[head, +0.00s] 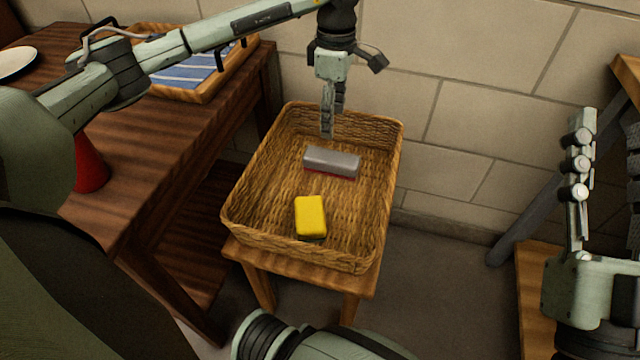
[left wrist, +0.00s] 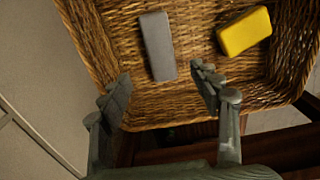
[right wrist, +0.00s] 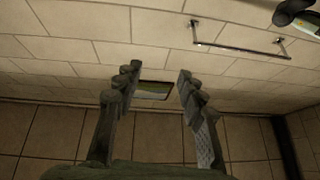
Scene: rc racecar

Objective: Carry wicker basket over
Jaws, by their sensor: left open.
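The wicker basket (head: 254,193) is a shallow woven rectangle on a small wooden stool (head: 300,280). It holds a grey-and-red block (head: 331,161) and a yellow sponge-like block (head: 310,216). My left gripper (head: 331,128) points down at the basket's far side. In the left wrist view its open fingers (left wrist: 164,88) frame part of the basket wall (left wrist: 175,117), with nothing gripped; contact cannot be told. My right gripper (head: 606,135) is at the right edge of the head view, apart from the basket. Its fingers (right wrist: 159,76) are open and empty.
A dark wooden table (head: 150,165) stands left of the basket, with a wooden tray (head: 205,92) holding striped cloth, a red cone (head: 90,165) and a white plate (head: 15,62). A tiled wall (head: 470,80) is close behind. Wooden furniture (head: 535,285) stands at right.

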